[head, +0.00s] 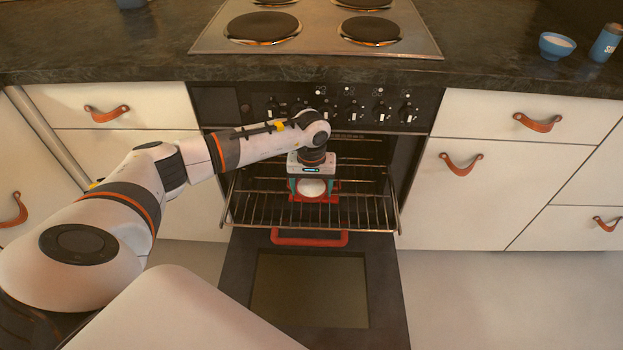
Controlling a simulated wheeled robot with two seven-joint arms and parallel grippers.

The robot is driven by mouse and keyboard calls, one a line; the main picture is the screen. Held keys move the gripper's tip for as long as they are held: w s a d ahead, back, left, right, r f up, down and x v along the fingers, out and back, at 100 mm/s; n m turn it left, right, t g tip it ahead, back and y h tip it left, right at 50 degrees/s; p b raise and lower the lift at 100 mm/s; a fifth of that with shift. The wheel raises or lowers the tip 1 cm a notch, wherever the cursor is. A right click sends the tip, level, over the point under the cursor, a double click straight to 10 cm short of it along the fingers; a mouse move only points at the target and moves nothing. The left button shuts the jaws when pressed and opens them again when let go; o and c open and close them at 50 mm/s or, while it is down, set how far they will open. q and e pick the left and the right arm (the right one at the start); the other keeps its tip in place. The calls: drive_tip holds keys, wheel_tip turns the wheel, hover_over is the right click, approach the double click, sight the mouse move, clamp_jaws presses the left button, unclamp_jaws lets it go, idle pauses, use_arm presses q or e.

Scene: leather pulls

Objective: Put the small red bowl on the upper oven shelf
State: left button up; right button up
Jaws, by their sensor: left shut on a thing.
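The small red bowl (313,188) has a pale inside and shows at the front of the open oven, below my left wrist. My left gripper (313,184) reaches in from the left and is shut on the bowl, with teal parts of its fingers at the bowl's sides. The bowl is over a pulled-out wire oven shelf (262,208). Whether it touches the wires I cannot tell. Something red shows around and below the bowl, partly hidden by the gripper. My right gripper is not in view.
The oven door (310,288) is folded down with a red pull (309,238). White drawers with leather pulls flank the oven. A hob (318,28) is on the dark counter. A blue bowl (556,46) and a blue can (606,43) stand at the right.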

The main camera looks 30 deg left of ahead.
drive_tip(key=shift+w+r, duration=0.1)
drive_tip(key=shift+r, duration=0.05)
use_arm(q)
drive_tip(key=shift+f, duration=0.1)
drive_tip(key=o, duration=1.1)
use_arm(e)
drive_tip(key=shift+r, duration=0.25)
use_arm(q)
wheel_tip(320, 180, up, 12)
drive_tip(key=shift+r+p, duration=0.1)
drive_tip(key=shift+p, duration=0.45)
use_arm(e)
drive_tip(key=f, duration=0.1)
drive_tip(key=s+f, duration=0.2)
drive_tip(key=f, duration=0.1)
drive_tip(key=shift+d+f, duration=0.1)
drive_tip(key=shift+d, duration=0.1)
